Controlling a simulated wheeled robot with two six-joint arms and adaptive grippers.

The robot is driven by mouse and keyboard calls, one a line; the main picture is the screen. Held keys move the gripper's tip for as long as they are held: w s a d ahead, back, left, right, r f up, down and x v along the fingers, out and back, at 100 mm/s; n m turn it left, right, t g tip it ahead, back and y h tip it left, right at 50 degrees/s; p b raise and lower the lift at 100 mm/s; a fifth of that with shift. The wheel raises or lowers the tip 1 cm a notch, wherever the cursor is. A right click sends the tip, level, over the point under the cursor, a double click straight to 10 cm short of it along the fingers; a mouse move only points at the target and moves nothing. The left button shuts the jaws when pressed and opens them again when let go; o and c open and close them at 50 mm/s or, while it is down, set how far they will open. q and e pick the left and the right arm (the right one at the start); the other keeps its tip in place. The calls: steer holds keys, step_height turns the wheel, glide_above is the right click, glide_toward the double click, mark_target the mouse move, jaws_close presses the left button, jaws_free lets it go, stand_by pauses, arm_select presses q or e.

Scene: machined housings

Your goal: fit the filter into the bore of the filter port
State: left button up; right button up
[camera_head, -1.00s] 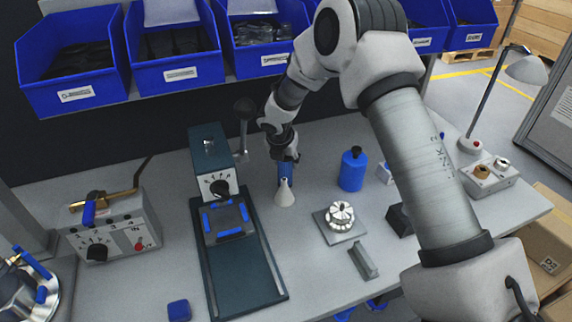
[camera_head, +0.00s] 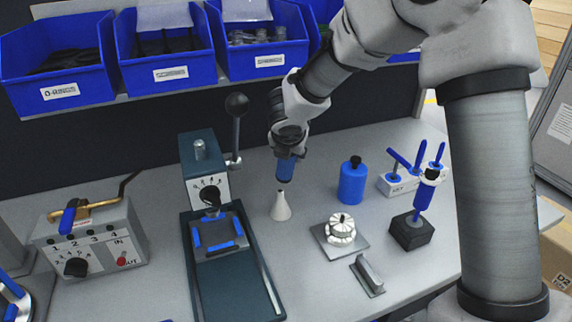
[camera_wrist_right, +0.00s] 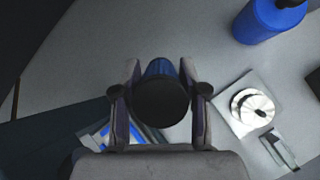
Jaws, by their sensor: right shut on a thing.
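My right gripper (camera_head: 287,153) points down over the middle of the bench and is shut on a blue cylinder, which I take for the filter (camera_head: 285,168). In the right wrist view the filter (camera_wrist_right: 161,98) shows its dark round end between the two fingers. Its lower end hangs just above a pale cone (camera_head: 281,208) standing on the bench; they look apart, but depth is hard to judge. I cannot tell for sure which fixture is the filter port, and no open bore shows clearly. My left gripper is not in view.
A dark fixture with a dial (camera_head: 208,190) and a tall lever (camera_head: 236,118) stand left of the gripper. A grey valve box (camera_head: 95,245) is farther left. A blue bottle (camera_head: 352,182), a round metal part (camera_head: 341,228) and a black block (camera_head: 411,232) stand to the right.

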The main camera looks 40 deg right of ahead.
steer(key=shift+s+a+r, duration=0.1)
steer(key=shift+s+r, duration=0.05)
steer(key=shift+r, duration=0.5)
steer(key=shift+s+r, duration=0.1)
steer(key=shift+r, duration=0.5)
steer(key=s+a+g+p, duration=0.1)
steer(key=s+p, duration=0.3)
steer(key=s, duration=0.6)
steer(key=s+a+r+g+y+p, duration=0.1)
steer(key=s+a+p, duration=0.3)
steer(key=s, duration=0.6)
steer(key=shift+s+g, duration=0.2)
steer(key=shift+g, duration=0.4)
